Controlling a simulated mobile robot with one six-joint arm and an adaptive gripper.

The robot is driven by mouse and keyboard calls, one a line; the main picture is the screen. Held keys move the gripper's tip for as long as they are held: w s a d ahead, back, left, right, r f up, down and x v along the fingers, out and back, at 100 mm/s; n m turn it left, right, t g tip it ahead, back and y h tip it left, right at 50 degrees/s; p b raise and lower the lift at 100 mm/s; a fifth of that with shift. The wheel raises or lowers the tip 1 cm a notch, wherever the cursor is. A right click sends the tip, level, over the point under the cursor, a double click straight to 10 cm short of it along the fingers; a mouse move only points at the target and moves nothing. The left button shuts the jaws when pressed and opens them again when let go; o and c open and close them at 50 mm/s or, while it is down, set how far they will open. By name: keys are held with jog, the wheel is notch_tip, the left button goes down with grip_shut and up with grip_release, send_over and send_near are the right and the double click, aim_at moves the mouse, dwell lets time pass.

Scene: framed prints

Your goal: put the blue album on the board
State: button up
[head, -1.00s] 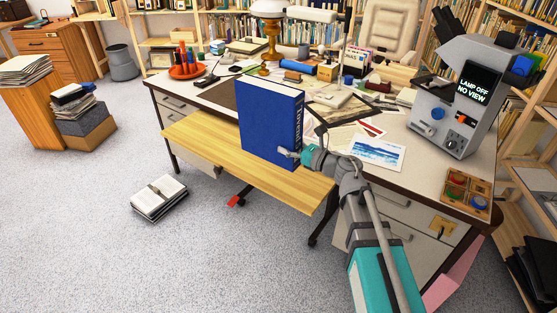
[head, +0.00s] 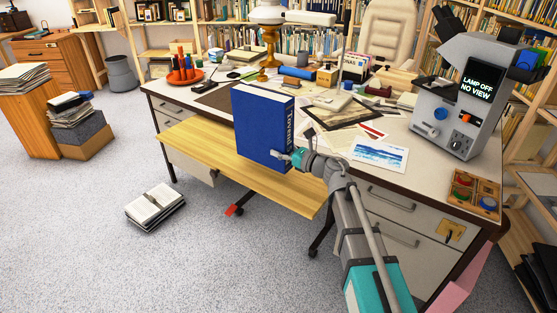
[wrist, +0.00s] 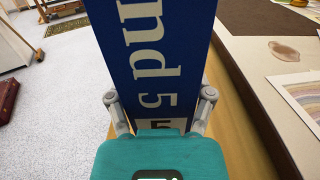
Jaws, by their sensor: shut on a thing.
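The blue album (head: 262,125) is a thick blue book with white lettering on its spine. It stands upright above the pale wooden board (head: 200,152), which juts out along the front of the desk. My gripper (head: 293,158) is shut on the lower part of the album's spine. In the wrist view the spine of the album (wrist: 150,60) stands between the two fingers (wrist: 158,108). I cannot tell whether the album's bottom edge touches the board, though a strip of the board (wrist: 232,130) shows beside it.
The desk (head: 400,180) behind the board holds prints (head: 378,153), a microscope (head: 460,100), a lamp (head: 268,40) and a tray of small jars (head: 473,193). The board's left half is clear.

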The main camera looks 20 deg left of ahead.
jog(key=shift+w+a+f+b, duration=0.25)
jog(key=shift+w+f+b, duration=0.15)
jog(key=shift+f+b, duration=1.6)
jog(key=shift+b, duration=0.05)
jog(key=shift+s, duration=0.1)
jog(key=o, duration=1.3)
jog(key=shift+d, duration=0.2)
jog(key=v, duration=1.1)
jog(key=shift+s+d, duration=0.15)
jog(key=shift+d, duration=0.15)
